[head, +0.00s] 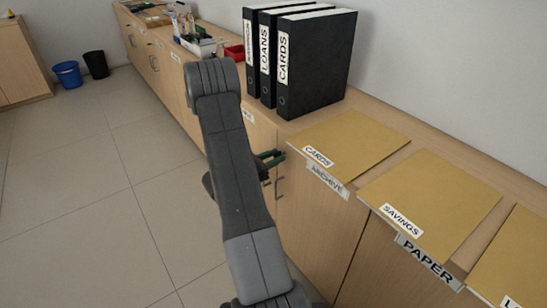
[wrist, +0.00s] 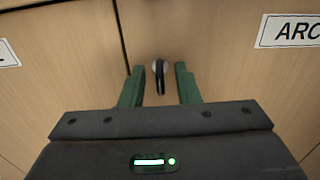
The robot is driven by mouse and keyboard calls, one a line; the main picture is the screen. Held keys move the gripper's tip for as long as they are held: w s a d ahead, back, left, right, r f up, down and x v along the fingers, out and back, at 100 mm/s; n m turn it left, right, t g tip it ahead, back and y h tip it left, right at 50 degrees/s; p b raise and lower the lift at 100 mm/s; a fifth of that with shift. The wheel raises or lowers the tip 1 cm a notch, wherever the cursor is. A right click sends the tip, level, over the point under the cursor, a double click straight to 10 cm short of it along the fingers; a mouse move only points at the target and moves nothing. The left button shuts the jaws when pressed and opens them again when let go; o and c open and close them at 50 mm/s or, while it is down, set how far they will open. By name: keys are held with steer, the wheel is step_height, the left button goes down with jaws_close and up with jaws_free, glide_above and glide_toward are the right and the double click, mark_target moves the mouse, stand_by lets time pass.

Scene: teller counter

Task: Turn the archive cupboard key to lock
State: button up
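The archive cupboard door (head: 318,225) is light wood, with an "ARCHIVE" label (head: 327,181) at its top edge. Part of that label shows at the upper right in the wrist view (wrist: 290,31). The key (wrist: 160,80) is a dark, upright piece in a round silver lock (wrist: 159,64), close to a vertical door seam. My gripper (wrist: 160,70) is open, with one green finger on each side of the key and a visible gap on both sides. In the head view my gripper (head: 271,158) is at the cupboard front, partly behind my arm, and the key cannot be made out.
A metal door handle (head: 279,188) is just below my gripper. A "PAPER" cupboard label (head: 427,261) is to the right.

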steer(key=p+v, duration=0.1)
steer(key=v, duration=1.2)
steer(key=shift+s+a, duration=0.25)
steer(key=shift+a, duration=0.05)
steer(key=shift+d, duration=0.1)
steer(key=x, duration=1.3)
steer(key=shift+w+d+b, duration=0.25)
steer(key=shift+b, duration=0.2)
